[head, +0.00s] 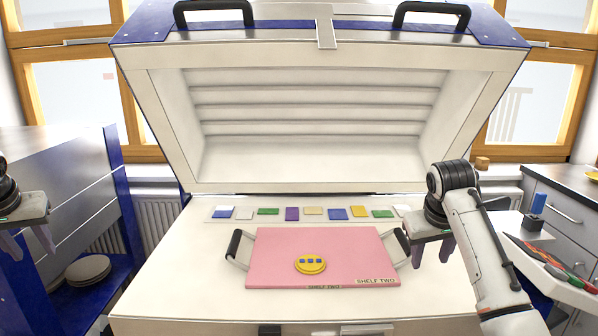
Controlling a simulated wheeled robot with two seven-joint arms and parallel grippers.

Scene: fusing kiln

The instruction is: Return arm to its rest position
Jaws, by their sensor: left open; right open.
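My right gripper (432,250) is open and empty, fingers pointing down, just right of the pink shelf's right handle (402,242). I cannot tell whether it touches the handle. My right arm comes in from the lower right. My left gripper (28,242) is open at the left edge, partly cut off by the frame, in front of the blue and grey cabinet. The pink shelf (275,250), marked SHELF TWO, lies flat on the kiln's white bed. A yellow disc (310,270) with small blue squares rests on it. The left handle (234,244) is clear.
The kiln lid (320,110) stands open behind the shelf. A strip of coloured glass samples (292,214) lies behind the shelf. The cabinet (62,190) holds round discs (88,270) low at left. A side table with tools (560,265) stands at right.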

